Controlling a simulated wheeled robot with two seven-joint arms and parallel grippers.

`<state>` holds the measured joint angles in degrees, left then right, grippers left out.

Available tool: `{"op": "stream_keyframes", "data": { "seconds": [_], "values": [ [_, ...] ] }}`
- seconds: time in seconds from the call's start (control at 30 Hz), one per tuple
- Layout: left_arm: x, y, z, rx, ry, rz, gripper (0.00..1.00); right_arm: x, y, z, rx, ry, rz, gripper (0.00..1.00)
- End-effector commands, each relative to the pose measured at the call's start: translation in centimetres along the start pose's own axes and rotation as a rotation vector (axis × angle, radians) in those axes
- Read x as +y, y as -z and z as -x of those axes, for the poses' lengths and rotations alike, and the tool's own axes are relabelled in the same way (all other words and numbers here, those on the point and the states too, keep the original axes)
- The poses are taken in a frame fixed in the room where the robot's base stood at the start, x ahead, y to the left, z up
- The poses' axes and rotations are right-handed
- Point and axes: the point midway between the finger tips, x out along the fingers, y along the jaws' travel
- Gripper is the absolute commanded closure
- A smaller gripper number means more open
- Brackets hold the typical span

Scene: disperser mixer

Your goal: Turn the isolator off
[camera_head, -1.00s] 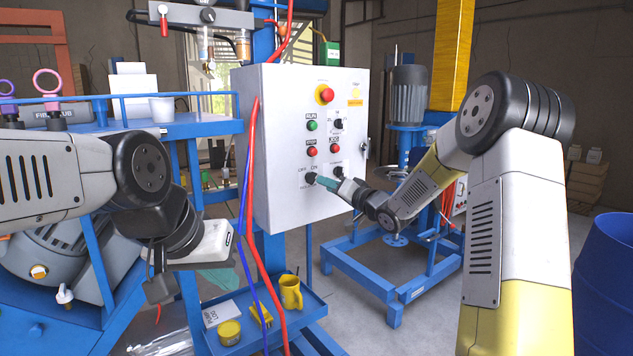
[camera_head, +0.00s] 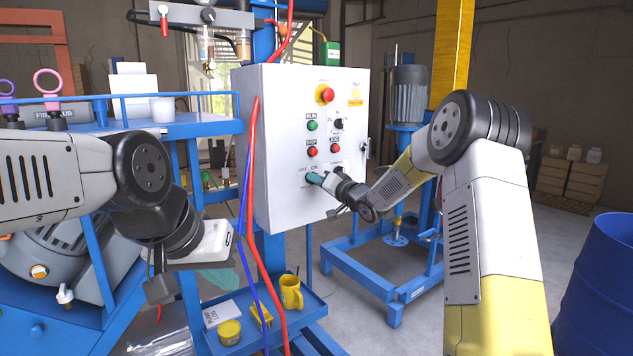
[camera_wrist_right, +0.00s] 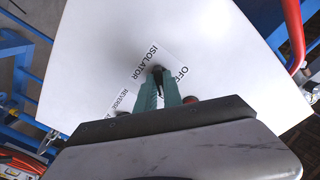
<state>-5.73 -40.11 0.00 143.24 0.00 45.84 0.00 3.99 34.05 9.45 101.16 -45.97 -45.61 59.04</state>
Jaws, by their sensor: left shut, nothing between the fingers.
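The isolator is a dark knob on the lower left of the white control panel's front; in the head view my right gripper (camera_head: 316,179) covers it. In the right wrist view the knob (camera_wrist_right: 158,72) shows between the tips of the teal fingers (camera_wrist_right: 158,88), beside the ISOLATOR and OFF lettering. The fingers stand on either side of the knob with a narrow gap; I cannot tell whether they press on it. The control panel (camera_head: 285,200) hangs upright. My left gripper (camera_head: 215,275) is shut and empty, low left of the panel, partly hidden by its own wrist.
Red and blue hoses (camera_head: 254,190) hang along the panel's left edge. Several buttons and a red emergency stop (camera_head: 325,95) sit above the gripper. A blue tray (camera_head: 262,325) with a yellow mug (camera_head: 291,292) is below. A blue drum (camera_head: 600,290) stands at right.

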Motion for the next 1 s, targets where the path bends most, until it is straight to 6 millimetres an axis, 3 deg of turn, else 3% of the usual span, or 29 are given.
{"op": "stream_keyframes", "data": {
  "seconds": [0.47, 1.0],
  "values": [
    [0.0, 0.0, 0.0, 0.0, 0.0, 0.0, 1.0, 0.04, -0.01, 0.03, 0.0, -0.001, 0.078, 1.0],
    [0.0, 0.0, 0.0, 0.0, 0.0, 0.0, 1.0, 0.06, -0.02, 0.03, -0.001, -0.001, 0.536, 1.0]
  ]
}}
